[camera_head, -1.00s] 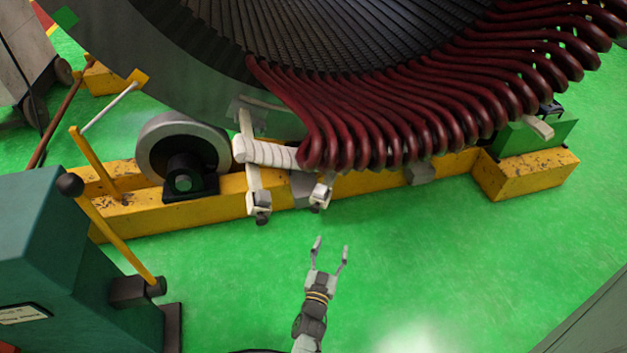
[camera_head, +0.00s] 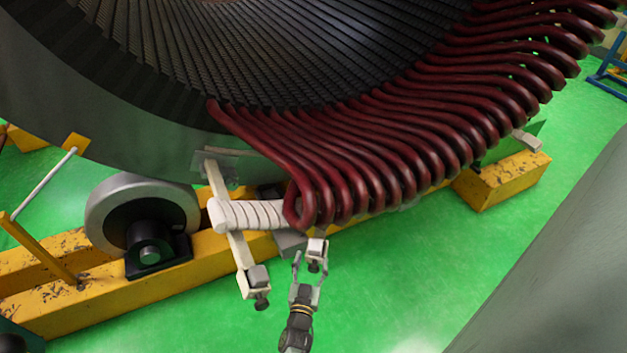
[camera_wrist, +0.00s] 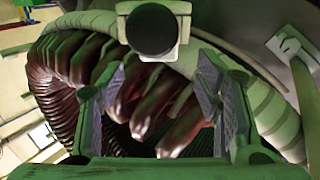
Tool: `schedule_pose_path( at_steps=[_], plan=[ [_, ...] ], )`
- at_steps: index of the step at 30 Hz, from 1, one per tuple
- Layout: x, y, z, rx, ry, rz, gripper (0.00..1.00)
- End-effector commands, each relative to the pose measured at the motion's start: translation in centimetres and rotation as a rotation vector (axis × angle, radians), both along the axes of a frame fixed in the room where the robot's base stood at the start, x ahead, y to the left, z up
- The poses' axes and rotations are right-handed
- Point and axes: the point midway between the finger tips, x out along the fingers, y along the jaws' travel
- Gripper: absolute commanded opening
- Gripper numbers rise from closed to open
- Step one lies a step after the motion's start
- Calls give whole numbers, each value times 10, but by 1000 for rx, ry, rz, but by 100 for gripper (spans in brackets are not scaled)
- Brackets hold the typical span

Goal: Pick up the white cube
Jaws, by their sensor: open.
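A small white cube-like block (camera_head: 316,247) with a dark knob under it sits at the end of a white bracket, below the red coils in the head view. In the wrist view the white block (camera_wrist: 182,10) is at the top centre, with its round black knob facing the camera. My gripper (camera_head: 310,266) is open just below the block, its fingertips close to either side of the knob. In the wrist view my gripper (camera_wrist: 160,70) has its two fingers spread with nothing held between them. I cannot tell whether a finger touches the block.
Red coils (camera_head: 400,175) hang from the large grey stator (camera_head: 140,130) just above the block. A white wrapped bar (camera_head: 255,214) and a second bracket block (camera_head: 256,280) are to the left. A yellow beam (camera_head: 60,300) runs behind. Green floor (camera_head: 400,290) is clear at right.

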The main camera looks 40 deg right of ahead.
Motion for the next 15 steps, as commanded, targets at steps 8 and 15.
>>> schedule_pose_path(
  at_steps=[8,15],
  plan=[
    [16,-20,-1,-2,-2,-1,58],
    [38,-47,-1,-1,-2,0,58]
  ],
)
